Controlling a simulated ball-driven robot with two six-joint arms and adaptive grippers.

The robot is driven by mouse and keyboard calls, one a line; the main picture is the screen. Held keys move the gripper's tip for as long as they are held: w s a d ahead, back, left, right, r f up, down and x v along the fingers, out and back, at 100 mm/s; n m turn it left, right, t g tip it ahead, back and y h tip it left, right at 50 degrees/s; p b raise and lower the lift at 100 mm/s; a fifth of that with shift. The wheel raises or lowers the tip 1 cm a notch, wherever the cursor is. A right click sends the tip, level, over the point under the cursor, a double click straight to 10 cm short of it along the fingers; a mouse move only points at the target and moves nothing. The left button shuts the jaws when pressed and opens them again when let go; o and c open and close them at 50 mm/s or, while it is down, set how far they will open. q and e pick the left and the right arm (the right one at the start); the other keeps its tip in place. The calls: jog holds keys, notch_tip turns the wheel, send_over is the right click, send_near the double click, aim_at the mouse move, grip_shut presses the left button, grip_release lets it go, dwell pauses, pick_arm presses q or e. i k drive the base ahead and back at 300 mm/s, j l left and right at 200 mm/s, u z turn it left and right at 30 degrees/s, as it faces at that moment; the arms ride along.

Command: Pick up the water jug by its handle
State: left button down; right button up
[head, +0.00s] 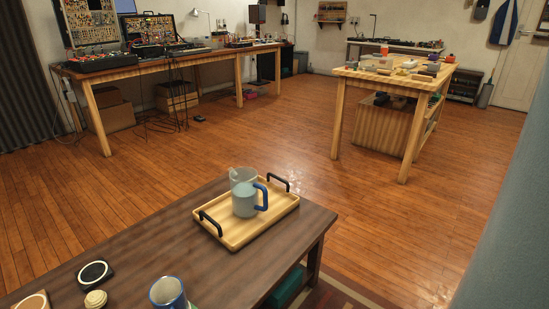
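The water jug (243,193) is a clear, greyish jug with a blue handle (262,196) on its right side. It stands upright on a wooden tray (276,212) that has two dark handles. The tray lies on a dark brown table (180,242) in the foreground. Neither of my grippers shows in the head view, so nothing is seen touching the jug.
A blue mug (167,293), a dark round-topped coaster (95,273) and a small pale stacked object (95,299) are at the table's near left. Workbenches with equipment (160,65) and tools (400,66) stand farther back. Wooden floor between is open.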

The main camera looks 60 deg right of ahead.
aim_at(245, 186)
jog(key=z, duration=1.5)
jog(key=k+l+u, duration=0.1)
jog(key=u, duration=0.25)
